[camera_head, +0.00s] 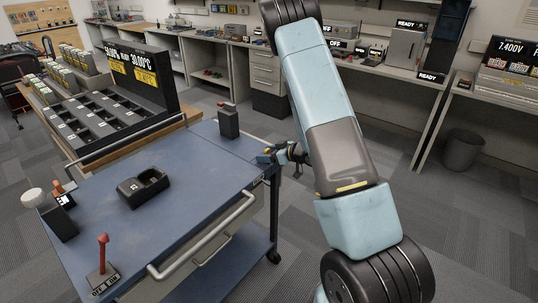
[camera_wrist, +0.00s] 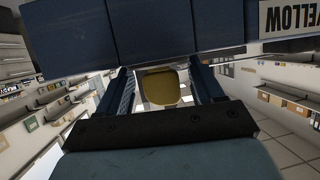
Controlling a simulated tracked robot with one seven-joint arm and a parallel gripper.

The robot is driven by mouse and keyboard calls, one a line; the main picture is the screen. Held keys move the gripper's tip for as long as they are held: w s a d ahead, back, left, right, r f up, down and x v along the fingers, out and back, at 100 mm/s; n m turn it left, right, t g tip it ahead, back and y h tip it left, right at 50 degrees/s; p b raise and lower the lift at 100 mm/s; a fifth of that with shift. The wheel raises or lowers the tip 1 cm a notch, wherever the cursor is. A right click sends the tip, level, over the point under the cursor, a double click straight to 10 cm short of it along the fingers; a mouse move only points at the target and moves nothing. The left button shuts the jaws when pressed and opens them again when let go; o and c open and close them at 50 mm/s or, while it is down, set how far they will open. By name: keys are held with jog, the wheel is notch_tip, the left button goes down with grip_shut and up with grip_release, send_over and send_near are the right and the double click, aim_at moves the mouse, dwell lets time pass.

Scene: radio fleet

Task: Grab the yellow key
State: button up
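My gripper (camera_head: 280,153) is at the right edge of the blue cart top in the head view, small and partly behind my arm. In the wrist view its two dark blue fingers (camera_wrist: 164,88) stand apart. A dull yellow, rounded piece (camera_wrist: 160,88), which looks like the yellow key, shows between them. A light gap shows beside it, so I see no firm grip on both sides. A tiny yellow spot shows by the gripper in the head view.
The blue cart (camera_head: 185,215) carries a black radio-like block (camera_head: 228,122), a black cradle (camera_head: 143,187) and a red-knobbed stand (camera_head: 102,262). A dark compartment rack (camera_head: 100,115) stands behind. Benches line the back wall.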

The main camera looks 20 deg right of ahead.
jog(key=c, duration=1.1)
jog(key=shift+o, duration=0.2)
jog(key=shift+r, duration=0.1)
